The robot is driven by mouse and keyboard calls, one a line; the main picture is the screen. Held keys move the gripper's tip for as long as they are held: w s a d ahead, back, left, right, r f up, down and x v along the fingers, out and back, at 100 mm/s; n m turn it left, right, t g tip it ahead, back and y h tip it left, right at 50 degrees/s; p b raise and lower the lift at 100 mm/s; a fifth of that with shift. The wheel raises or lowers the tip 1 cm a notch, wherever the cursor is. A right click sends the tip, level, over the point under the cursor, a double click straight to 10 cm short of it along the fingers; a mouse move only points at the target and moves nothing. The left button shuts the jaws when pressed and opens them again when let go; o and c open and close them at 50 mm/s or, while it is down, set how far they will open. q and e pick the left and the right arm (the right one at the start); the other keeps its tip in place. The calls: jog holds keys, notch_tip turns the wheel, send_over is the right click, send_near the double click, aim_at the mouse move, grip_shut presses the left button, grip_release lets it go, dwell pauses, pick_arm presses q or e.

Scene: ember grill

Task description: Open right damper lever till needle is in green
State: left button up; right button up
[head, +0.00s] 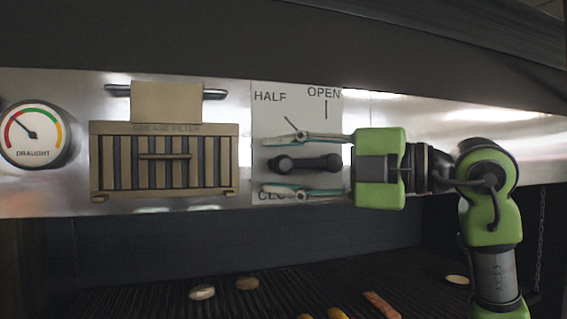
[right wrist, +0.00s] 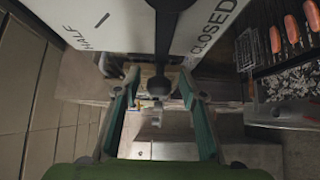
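The right damper lever (head: 308,163) is a dark bar with rounded ends, lying level on a pale plate (head: 268,122) marked HALF, OPEN and a partly covered CLOSED. My right gripper (head: 303,166) is open, one finger above the lever and one below, with gaps between. In the right wrist view the lever's dark knob (right wrist: 168,38) shows between the spread fingers (right wrist: 160,102). My left gripper is not in view.
A tan grease filter panel (head: 165,192) with a handle sits between gauge and lever plate. Below the metal hood front is a dark grill grate (head: 150,298) with patties, sausages and other food. A chain hangs at the right.

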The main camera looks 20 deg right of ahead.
grip_shut()
jog(key=shift+b, duration=0.3)
jog(key=r+m+t+b, duration=0.1)
jog(key=r+m+y+b, duration=0.1)
jog(key=r+m+t+b, duration=0.1)
jog(key=shift+d+r+m+t+y+b, duration=0.25)
jog(key=shift+m+t+y+b, duration=0.05)
jog(key=shift+d+r+m+t, duration=0.2)
jog(key=shift+r+m+t, duration=0.1)
jog(key=shift+r+t, duration=0.15)
grip_release()
